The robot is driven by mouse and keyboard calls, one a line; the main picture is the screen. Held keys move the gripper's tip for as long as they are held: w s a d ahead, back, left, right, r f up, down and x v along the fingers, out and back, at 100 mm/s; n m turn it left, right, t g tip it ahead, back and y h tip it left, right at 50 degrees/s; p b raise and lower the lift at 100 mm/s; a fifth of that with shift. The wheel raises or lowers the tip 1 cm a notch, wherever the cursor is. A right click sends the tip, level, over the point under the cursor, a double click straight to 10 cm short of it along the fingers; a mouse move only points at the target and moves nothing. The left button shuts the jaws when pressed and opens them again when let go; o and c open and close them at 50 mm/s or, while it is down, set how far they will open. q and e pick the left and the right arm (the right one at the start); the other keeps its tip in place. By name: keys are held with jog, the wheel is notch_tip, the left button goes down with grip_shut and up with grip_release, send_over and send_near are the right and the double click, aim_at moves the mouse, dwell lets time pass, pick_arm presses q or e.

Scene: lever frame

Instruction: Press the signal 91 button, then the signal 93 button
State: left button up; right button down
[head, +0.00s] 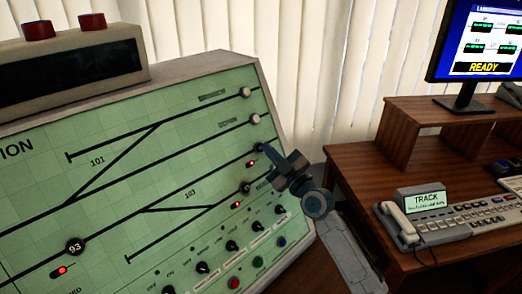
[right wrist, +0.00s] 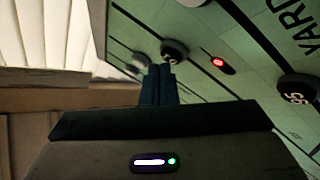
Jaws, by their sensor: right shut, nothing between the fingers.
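The signal 93 button (head: 74,246) is a round black knob with white digits on the green track panel (head: 130,180), at lower left in the head view. A red light (head: 62,270) glows below it. My right gripper (head: 272,157) is shut and empty at the panel's right side. Its tips are close to a black knob, partly hidden in the head view. The right wrist view shows that knob (right wrist: 174,51) just beyond the fingers (right wrist: 158,84); I cannot read its number or tell whether they touch. My left gripper is out of view.
Another black knob (right wrist: 296,90), apparently numbered 95, lies near the gripper. Small switches (head: 232,245) line the panel's lower right. A wooden desk (head: 350,170) with a telephone (head: 405,225) and a monitor (head: 480,40) stands to the right.

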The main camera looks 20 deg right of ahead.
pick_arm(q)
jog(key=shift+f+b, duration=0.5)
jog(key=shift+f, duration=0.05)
pick_arm(e)
jog(key=shift+w+a+f, duration=0.1)
jog(key=shift+w+f, duration=0.1)
jog(key=shift+w, duration=0.15)
dwell(0.3)
dwell(0.4)
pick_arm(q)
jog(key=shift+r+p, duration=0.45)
pick_arm(e)
jog(key=shift+s+d+r, duration=0.25)
jog(key=shift+s+r, duration=0.15)
jog(key=shift+s, duration=0.3)
pick_arm(q)
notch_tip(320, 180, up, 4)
jog(key=p, duration=0.3)
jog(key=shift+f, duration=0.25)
pick_arm(e)
jog(key=s, duration=0.1)
jog(key=s+d+r, duration=0.1)
jog(key=s+r, duration=0.1)
jog(key=s, duration=0.1)
jog(key=shift+s+d+r, duration=0.1)
jog(key=shift+d+r, duration=0.1)
jog(key=shift+d, duration=0.1)
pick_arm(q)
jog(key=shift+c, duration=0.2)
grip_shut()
